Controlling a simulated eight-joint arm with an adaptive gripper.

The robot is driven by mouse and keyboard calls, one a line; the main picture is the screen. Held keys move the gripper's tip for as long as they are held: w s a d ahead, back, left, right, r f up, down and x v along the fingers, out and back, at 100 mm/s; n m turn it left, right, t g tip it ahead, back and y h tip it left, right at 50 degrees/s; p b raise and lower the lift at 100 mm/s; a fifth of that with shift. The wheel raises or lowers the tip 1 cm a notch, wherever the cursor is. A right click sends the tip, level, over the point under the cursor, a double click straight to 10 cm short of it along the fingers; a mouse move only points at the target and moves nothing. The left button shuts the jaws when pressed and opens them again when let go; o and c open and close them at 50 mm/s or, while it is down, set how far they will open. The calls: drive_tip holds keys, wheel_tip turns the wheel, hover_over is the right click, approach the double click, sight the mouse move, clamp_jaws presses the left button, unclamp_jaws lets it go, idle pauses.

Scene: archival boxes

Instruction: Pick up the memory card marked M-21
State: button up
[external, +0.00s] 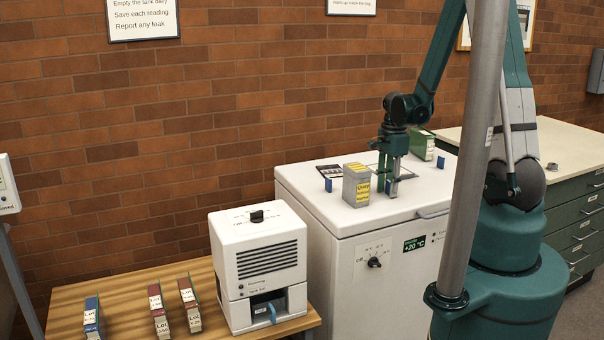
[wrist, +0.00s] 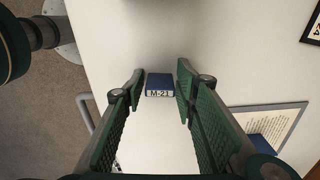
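The blue memory card marked M-21 (wrist: 159,82) stands on the white chest top, its label facing the wrist camera. It lies between the fingertips of my gripper (wrist: 161,88), with a narrow gap visible on each side. My gripper is open and points down at the card. In the external view my gripper (external: 389,188) is low over the white chest, and the card is mostly hidden by the fingers there.
The white chest (external: 320,205) also bears a grey-and-yellow box (external: 356,184), a green box (external: 421,144), and other small blue cards (external: 328,185), (external: 441,162). A printed sheet (wrist: 285,118) lies right of my gripper. A wooden table (external: 130,300) holds a white device (external: 259,266).

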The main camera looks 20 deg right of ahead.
sight(389, 181)
drive_tip(key=c, duration=0.5)
drive_tip(key=shift+o, duration=0.2)
drive_tip(key=shift+r, duration=0.1)
drive_tip(key=shift+r+p, duration=0.6)
drive_tip(key=shift+r, duration=4.3)
